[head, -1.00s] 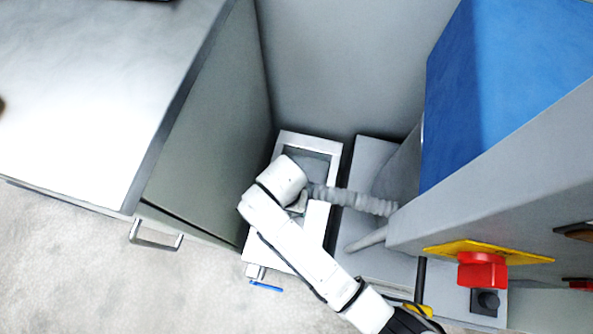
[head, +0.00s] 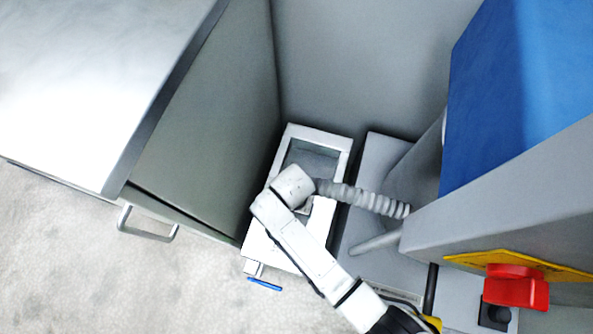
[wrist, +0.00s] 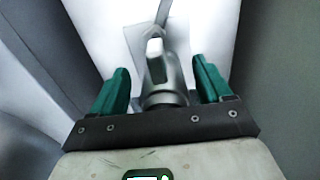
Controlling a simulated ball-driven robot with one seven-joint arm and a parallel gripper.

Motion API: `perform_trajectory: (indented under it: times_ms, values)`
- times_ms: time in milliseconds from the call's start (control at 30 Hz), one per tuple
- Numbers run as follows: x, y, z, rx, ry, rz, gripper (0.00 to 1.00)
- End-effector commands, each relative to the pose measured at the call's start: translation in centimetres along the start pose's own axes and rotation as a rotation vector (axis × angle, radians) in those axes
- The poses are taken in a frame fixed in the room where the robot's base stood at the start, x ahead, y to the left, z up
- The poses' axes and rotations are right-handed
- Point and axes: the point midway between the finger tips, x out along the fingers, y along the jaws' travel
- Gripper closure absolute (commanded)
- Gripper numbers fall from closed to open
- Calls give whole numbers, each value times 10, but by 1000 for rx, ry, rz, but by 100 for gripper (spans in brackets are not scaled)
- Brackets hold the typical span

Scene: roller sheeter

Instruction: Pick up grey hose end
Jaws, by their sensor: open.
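A grey ribbed hose (head: 362,198) runs from the machine at right to the wrist end of my arm, over a white box. My arm hides its end in the head view. In the wrist view a grey fitting (wrist: 163,82) with a pale tab on top, apparently the hose end, lies between the green fingers of my gripper (wrist: 160,68). The fingers are apart, one on each side, with a visible gap on both sides. Whether the fitting touches the palm bar is unclear. The gripper fingers are hidden in the head view.
The white box (head: 343,149) has a recessed grey top and a blue-handled valve (head: 265,284) at its front. A grey cabinet (head: 215,130) stands close at left, a wall behind. The machine, with blue panel (head: 535,80) and red switch (head: 515,288), crowds the right. Floor at front left is clear.

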Motion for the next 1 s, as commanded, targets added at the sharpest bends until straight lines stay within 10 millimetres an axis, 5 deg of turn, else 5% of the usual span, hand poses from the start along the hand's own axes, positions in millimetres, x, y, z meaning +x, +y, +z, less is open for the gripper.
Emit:
perform_trajectory:
  times_ms: [233,1000]
  values:
    - [1,0,0,0,0,0,23]
    - [0,0,-2,3,4,-1,97]
